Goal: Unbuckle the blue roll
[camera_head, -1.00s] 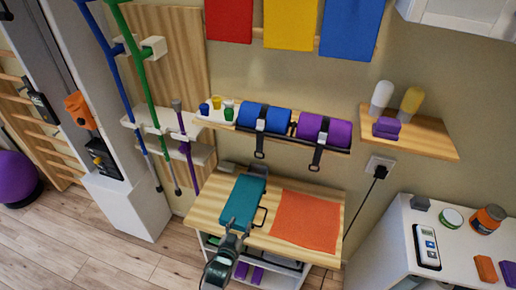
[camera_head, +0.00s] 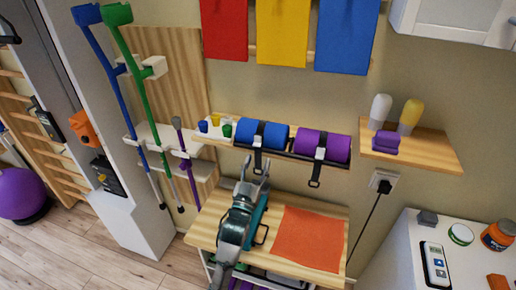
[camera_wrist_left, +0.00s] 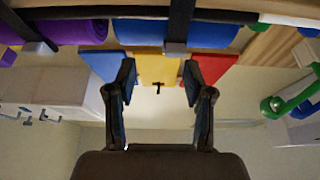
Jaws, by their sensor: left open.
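The blue roll (camera_head: 275,135) lies on the wall shelf (camera_head: 236,143), left of the purple roll (camera_head: 325,146). A black strap with a grey buckle (camera_head: 258,141) crosses its front, and the strap's end hangs below the shelf. My left gripper (camera_head: 255,168) is open and empty, just below the shelf near the hanging strap end. In the left wrist view the blue roll (camera_wrist_left: 210,35) and its dark strap with the grey buckle (camera_wrist_left: 175,47) show beyond my open left fingers (camera_wrist_left: 159,76). No contact is visible. My right gripper is out of view.
Small cups (camera_head: 215,120) stand at the shelf's left end. Crutches (camera_head: 140,95) hang left; a bottle shelf (camera_head: 430,150) is right.

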